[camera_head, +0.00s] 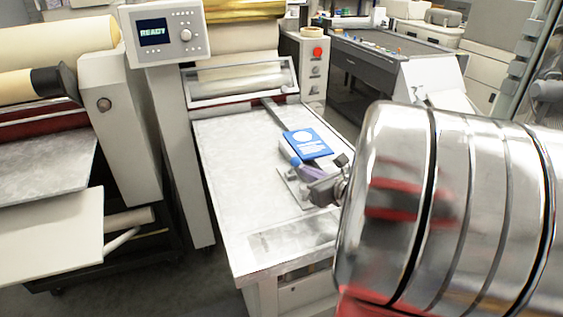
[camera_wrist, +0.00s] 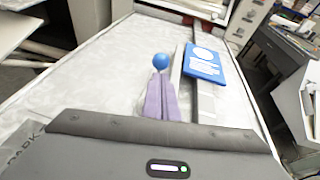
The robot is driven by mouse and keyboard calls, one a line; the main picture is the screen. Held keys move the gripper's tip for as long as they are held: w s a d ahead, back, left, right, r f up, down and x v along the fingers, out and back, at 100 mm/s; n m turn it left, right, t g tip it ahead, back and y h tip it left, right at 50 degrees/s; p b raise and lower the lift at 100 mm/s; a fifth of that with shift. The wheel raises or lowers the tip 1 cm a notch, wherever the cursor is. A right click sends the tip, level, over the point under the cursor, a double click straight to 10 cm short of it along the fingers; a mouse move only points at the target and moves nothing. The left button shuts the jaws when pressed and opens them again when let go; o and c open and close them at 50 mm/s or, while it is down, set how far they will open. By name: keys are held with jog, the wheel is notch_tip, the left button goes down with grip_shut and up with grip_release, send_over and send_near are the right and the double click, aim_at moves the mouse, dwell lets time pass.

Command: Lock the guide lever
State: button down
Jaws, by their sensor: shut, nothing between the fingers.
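The guide lever shows as a blue ball knob (camera_wrist: 160,61) just beyond my fingertips in the wrist view; the knob also shows in the head view (camera_head: 290,154). The rest of the lever is hidden behind my fingers. My gripper (camera_wrist: 160,79) has purple fingers closed together, pointing at the knob with nothing between them. It also shows low over the table in the head view (camera_head: 299,167). I cannot tell whether the fingertips touch the knob. A dark guide bar (camera_wrist: 207,104) runs along the table right of the fingers. A blue card with a white circle (camera_wrist: 205,62) sits by it.
The pale feed table (camera_head: 235,165) is mostly clear left of the guide. At its far end are a roller unit (camera_head: 240,80) and a control panel reading READY (camera_head: 165,31). A red button (camera_head: 317,52) is on the post. Another machine (camera_head: 125,130) stands at left.

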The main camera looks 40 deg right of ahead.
jog(key=shift+w+d+f, duration=0.1)
jog(key=shift+w+f, duration=0.1)
jog(key=shift+w, duration=0.35)
jog(key=shift+d, duration=0.2)
jog(key=shift+a, duration=0.15)
jog(key=shift+w+r, duration=0.1)
jog(key=shift+r, duration=0.05)
